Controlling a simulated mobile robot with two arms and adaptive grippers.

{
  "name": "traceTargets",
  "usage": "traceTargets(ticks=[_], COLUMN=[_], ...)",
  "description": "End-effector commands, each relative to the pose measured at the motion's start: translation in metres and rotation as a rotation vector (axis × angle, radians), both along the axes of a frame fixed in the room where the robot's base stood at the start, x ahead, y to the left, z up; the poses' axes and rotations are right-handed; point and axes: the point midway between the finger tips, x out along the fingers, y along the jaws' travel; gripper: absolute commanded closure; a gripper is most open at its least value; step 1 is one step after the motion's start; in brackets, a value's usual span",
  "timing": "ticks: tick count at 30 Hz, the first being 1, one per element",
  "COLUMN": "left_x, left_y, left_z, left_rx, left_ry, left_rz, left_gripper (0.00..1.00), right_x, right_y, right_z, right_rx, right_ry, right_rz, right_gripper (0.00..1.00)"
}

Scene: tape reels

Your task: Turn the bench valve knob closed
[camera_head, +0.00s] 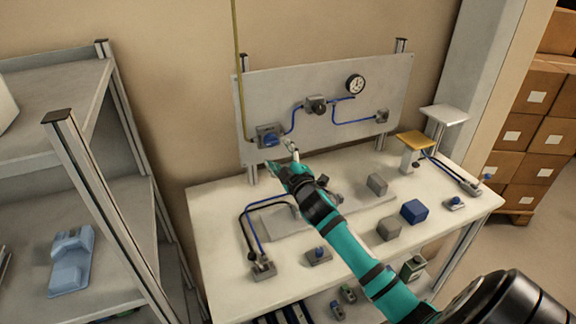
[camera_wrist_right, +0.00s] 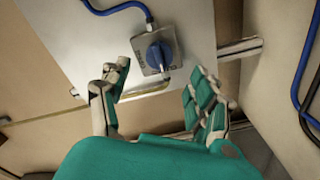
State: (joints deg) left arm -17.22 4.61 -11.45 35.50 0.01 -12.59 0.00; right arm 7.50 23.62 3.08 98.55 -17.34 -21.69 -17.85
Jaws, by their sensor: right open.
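The bench valve has a blue knob (camera_head: 271,140) on a grey body (camera_head: 265,129), fixed at the lower left of the upright panel (camera_head: 330,80). In the right wrist view the blue knob (camera_wrist_right: 158,55) sits on its square grey plate, beyond the fingers and roughly centred between them. My right gripper (camera_head: 284,160) is just in front of and below the valve. In the wrist view its teal-padded fingers (camera_wrist_right: 160,78) are spread, with nothing between them. No contact with the knob is visible. My left gripper is not in view.
The white bench (camera_head: 220,214) carries grey blocks (camera_head: 376,184), a blue block (camera_head: 412,211) and small valve fittings (camera_head: 318,256). Blue tubing links fittings on the panel; a gauge (camera_head: 355,84) sits above. A yellow-green hose (camera_head: 239,70) drops to the valve. Shelving (camera_head: 85,130) stands left.

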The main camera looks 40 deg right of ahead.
Motion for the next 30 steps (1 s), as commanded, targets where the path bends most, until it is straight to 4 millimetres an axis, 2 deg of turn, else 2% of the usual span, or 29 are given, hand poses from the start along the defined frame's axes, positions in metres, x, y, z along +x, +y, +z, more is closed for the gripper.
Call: traceTargets(ticks=[1, 4, 10, 30], left_x=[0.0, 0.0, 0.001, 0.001], left_y=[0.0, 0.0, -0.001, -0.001], left_z=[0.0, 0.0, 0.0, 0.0], left_rx=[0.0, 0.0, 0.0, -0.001], left_ry=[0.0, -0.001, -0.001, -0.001], left_rz=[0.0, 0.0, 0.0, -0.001], left_gripper=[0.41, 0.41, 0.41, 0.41], right_x=[-0.012, -0.03, -0.051, -0.054], right_y=[0.003, 0.007, 0.012, 0.013], right_z=[-0.002, -0.001, -0.001, 0.0], right_rx=[0.001, -0.001, 0.0, 0.0], right_ry=[0.002, 0.001, 0.001, 0.0], right_rz=[0.0, 0.001, -0.001, 0.0], right_gripper=[0.37, 0.37, 0.37, 0.37])
